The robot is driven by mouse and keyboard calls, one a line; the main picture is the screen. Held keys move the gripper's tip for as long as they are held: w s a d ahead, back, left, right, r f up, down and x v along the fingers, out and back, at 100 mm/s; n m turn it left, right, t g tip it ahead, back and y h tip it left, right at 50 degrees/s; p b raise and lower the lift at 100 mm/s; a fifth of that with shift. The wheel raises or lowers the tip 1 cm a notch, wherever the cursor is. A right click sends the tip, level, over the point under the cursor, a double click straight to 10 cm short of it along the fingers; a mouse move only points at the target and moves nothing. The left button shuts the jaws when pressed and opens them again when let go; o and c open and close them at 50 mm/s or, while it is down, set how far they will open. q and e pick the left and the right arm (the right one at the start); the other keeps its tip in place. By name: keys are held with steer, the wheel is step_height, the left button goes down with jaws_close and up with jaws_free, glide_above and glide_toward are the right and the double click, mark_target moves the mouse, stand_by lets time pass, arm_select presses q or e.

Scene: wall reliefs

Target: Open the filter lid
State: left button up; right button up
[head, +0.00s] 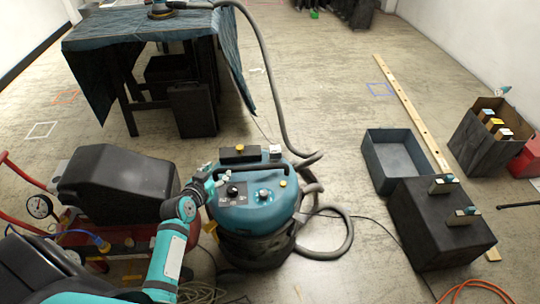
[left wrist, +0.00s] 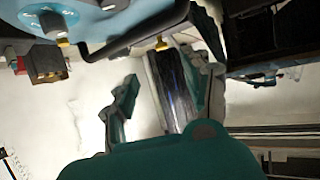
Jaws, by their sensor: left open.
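The teal vacuum cleaner (head: 256,207) stands on the floor with a black handle and knobs on its top. A black block (head: 239,155) with a yellow piece sits at the back of its top; I cannot tell for sure whether this is the filter lid. My left gripper (head: 202,184) is at the left edge of the vacuum's top. In the left wrist view my left gripper (left wrist: 160,98) is open, its fingers apart, with a dark shiny surface showing between them. The teal top (left wrist: 40,17) and a yellow piece (left wrist: 160,45) lie beyond. My right gripper is out of view.
A black machine (head: 118,183) with a gauge stands left of the vacuum. A grey hose (head: 345,235) curls on its right. A covered table (head: 150,35) stands behind. A grey bin (head: 395,160) and a dark box (head: 440,225) are at right.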

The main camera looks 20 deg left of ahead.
arm_select(q)
steer(key=b, duration=0.2)
glide_toward(238, 149)
steer(key=shift+w+f, duration=0.3)
steer(key=shift+w, duration=0.15)
steer(key=b+x, duration=0.2)
steer(key=x, duration=0.5)
steer(key=shift+w+b, duration=0.3)
steer(key=shift+b, duration=0.05)
steer(key=shift+w+a+f, duration=0.1)
steer(key=shift+w, duration=0.15)
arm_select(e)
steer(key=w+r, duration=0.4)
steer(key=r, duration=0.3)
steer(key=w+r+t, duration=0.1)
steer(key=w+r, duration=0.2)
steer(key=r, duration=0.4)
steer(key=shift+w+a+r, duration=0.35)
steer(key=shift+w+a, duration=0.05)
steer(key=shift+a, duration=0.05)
arm_select(q)
jaws_close()
